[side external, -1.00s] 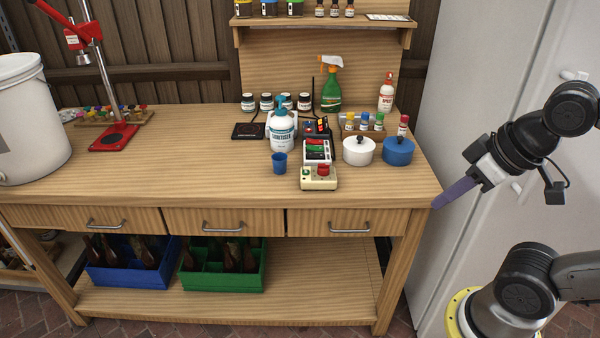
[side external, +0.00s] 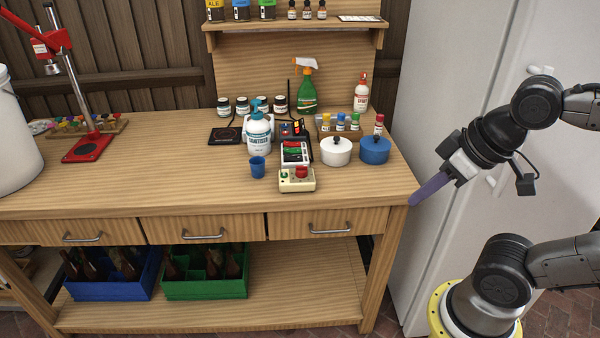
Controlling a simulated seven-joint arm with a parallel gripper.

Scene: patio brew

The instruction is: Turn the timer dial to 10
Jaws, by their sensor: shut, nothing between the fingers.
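The likely timer is a small cream box (side external: 297,184) with a red knob (side external: 302,171) on top, near the front edge of the bench. Its markings are too small to read, so the dial's setting cannot be told. My gripper (side external: 414,201) is shut and empty, its purple fingers together and pointing down to the left. It is off the bench's right front corner, well to the right of the cream box.
A blue cup (side external: 257,167), a sanitiser bottle (side external: 257,135) and a device with green and red parts (side external: 295,153) stand around the cream box. A white pot (side external: 336,152) and a blue pot (side external: 374,150) stand to its right. The bench front left is clear.

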